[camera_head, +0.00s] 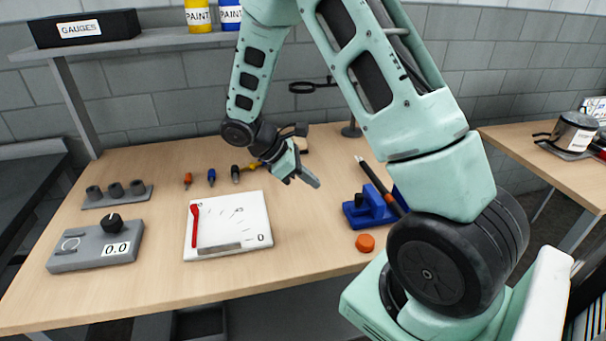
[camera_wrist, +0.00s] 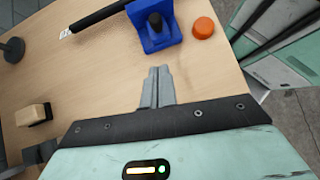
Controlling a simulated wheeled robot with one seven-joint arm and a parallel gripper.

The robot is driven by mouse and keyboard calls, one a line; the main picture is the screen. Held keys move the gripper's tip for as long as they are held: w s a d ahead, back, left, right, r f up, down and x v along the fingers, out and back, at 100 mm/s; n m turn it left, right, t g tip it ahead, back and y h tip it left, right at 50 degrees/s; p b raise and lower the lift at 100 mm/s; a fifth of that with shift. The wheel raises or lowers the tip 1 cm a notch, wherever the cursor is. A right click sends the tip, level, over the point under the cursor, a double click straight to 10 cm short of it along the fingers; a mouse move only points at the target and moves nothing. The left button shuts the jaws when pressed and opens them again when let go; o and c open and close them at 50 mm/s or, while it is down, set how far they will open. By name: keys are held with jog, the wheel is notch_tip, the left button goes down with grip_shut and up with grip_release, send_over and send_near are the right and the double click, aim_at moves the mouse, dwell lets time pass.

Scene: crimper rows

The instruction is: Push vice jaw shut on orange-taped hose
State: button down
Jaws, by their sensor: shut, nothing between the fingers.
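A blue vice (camera_head: 370,210) stands on the wooden bench, right of centre; it also shows at the top of the wrist view (camera_wrist: 156,40). A dark hose (camera_head: 374,179) slants down into it from behind, and its black length (camera_wrist: 100,16) shows in the wrist view with a pale mark at the free end. The jaw gap is not clear. My gripper (camera_head: 309,179) is shut and empty above the bench, left of the vice and apart from it; its fingertips (camera_wrist: 159,72) point toward the vice.
An orange disc (camera_head: 365,243) lies just in front of the vice. A white board with a red tool (camera_head: 195,226), a grey gauge box (camera_head: 95,246) and several small handles (camera_head: 211,177) lie left. A wooden block (camera_wrist: 34,114) is left of my gripper. The bench between gripper and vice looks clear.

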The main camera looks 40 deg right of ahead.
aim_at(371, 193)
jog(key=p+x, duration=0.1)
jog(key=x, duration=0.4)
jog(key=shift+s+d+f, duration=0.2)
jog(key=shift+s, duration=0.05)
jog(key=s+d, duration=0.1)
jog(key=s+d+p, duration=0.1)
jog(key=shift+s+d+f, duration=0.15)
jog(key=shift+d+f, duration=0.05)
jog(key=shift+d, duration=0.1)
jog(key=shift+s+d+f, duration=0.15)
jog(key=shift+s+d, duration=0.1)
jog(key=shift+d, duration=0.15)
jog(key=shift+s+d, duration=0.2)
jog(key=shift+d, duration=0.05)
jog(key=s+d, duration=0.1)
jog(key=d, duration=0.1)
jog(key=s+d, duration=0.1)
jog(key=d, duration=0.1)
jog(key=shift+s+d+b, duration=0.1)
jog(key=shift+s+b, duration=0.2)
jog(key=shift+b, duration=0.05)
